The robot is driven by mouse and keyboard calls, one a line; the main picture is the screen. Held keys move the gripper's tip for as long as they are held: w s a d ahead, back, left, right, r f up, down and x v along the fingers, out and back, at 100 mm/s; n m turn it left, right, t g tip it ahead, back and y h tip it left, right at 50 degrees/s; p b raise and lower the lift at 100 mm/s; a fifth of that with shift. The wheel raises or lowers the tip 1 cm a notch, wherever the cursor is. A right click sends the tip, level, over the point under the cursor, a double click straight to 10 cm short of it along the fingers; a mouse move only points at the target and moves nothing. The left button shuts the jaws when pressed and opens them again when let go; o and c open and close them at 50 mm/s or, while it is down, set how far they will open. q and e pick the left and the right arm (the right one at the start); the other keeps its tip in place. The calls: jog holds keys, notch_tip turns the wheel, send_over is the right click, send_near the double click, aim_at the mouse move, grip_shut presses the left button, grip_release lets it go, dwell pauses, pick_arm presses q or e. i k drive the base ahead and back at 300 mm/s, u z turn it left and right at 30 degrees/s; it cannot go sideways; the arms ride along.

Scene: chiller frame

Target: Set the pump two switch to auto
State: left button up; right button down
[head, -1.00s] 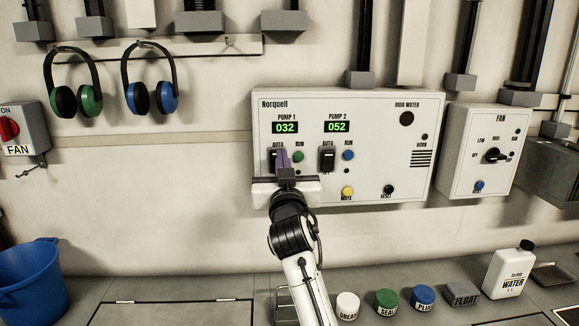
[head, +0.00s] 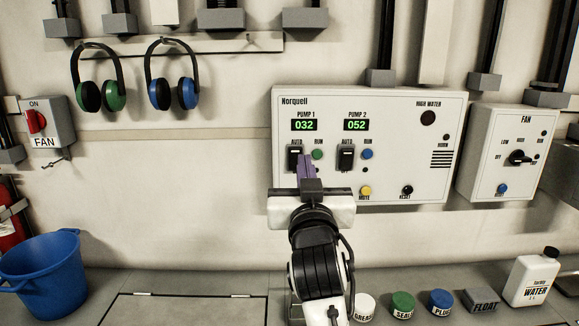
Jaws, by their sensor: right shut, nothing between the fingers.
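The white Norquell control panel (head: 400,150) is on the wall right of centre. The pump two switch (head: 346,157) is a black rocker under the PUMP 2 display (head: 356,125), which reads 052. AUTO is printed above it, and a blue RUN lamp (head: 367,154) sits to its right. The pump one switch (head: 295,157) is a similar black rocker to the left. My right gripper (head: 305,162) is shut and empty, with its purple fingers in front of the panel between the two switches, nearer pump one. Whether it touches the panel cannot be told. My left gripper is out of view.
A yellow mute button (head: 366,190) and black reset button (head: 407,190) sit low on the panel. A fan box (head: 508,155) is to the right. Jars, a float box (head: 481,299) and a water jug (head: 532,277) stand on the bench below. A blue bucket (head: 42,270) is at left.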

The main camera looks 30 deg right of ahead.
aim_at(346, 154)
jog(key=k, duration=1)
